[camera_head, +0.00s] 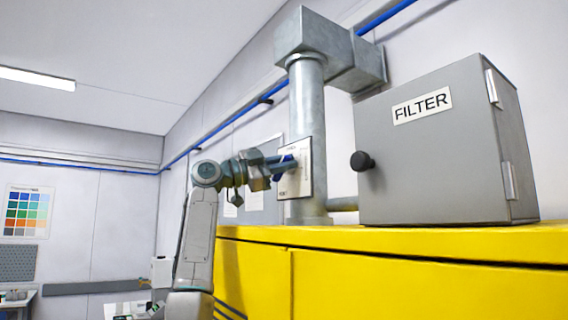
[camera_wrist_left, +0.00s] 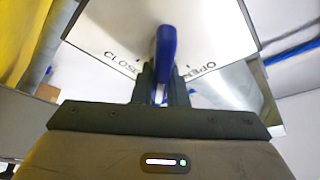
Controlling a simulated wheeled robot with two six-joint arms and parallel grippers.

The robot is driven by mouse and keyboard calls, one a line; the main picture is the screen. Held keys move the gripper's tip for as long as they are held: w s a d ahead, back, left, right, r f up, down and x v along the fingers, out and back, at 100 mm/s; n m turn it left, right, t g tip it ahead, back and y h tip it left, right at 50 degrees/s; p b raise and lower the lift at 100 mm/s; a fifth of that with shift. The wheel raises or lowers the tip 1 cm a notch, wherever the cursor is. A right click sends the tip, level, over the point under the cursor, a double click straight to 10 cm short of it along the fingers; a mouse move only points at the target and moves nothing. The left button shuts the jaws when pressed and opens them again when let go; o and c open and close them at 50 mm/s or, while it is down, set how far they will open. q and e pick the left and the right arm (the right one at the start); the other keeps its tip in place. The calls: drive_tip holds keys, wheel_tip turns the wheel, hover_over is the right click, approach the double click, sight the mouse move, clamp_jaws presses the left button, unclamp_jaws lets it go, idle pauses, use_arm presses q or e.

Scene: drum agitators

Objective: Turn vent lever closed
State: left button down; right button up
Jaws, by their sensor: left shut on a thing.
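The blue vent lever (camera_wrist_left: 166,48) stands out from a white plate marked CLOSED and OPEN (camera_wrist_left: 110,30) in the left wrist view. The lever lies between the two words. My left gripper (camera_wrist_left: 164,84) is shut on the lever, with a dark finger on each side of it. In the head view the plate (camera_head: 306,172) is on the front of a grey vent duct (camera_head: 306,95), and my left gripper (camera_head: 278,165) reaches it from the left. The fingers partly hide the lever there. My right gripper is not in view.
A grey FILTER box (camera_head: 430,160) with a black knob (camera_head: 361,161) stands right of the duct. Both stand on a yellow cabinet (camera_head: 400,270). A blue pipe (camera_head: 230,122) runs along the wall behind.

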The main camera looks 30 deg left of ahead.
use_arm(q)
drive_tip(key=m+g, duration=0.1)
drive_tip(key=m, duration=0.2)
drive_tip(key=shift+s+d+f+g, duration=0.1)
drive_tip(key=shift+d+f+g, duration=0.05)
drive_tip(key=shift+g, duration=0.25)
drive_tip(key=m, duration=0.2)
drive_tip(key=m+g, duration=0.1)
drive_tip(key=shift+d+f+m, duration=0.1)
drive_tip(key=shift+f+m, duration=0.2)
drive_tip(key=shift+m, duration=0.1)
drive_tip(key=shift+f+m+g, duration=0.25)
drive_tip(key=shift+m+g, duration=0.15)
drive_tip(key=shift+m, duration=0.7)
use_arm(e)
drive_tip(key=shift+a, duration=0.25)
use_arm(q)
drive_tip(key=shift+f+y, duration=0.15)
drive_tip(key=shift+y, duration=0.15)
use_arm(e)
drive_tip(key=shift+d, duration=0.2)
use_arm(q)
drive_tip(key=c, duration=1.4)
unclamp_jaws()
drive_tip(key=shift+c, duration=0.2)
drive_tip(key=shift+s, duration=0.1)
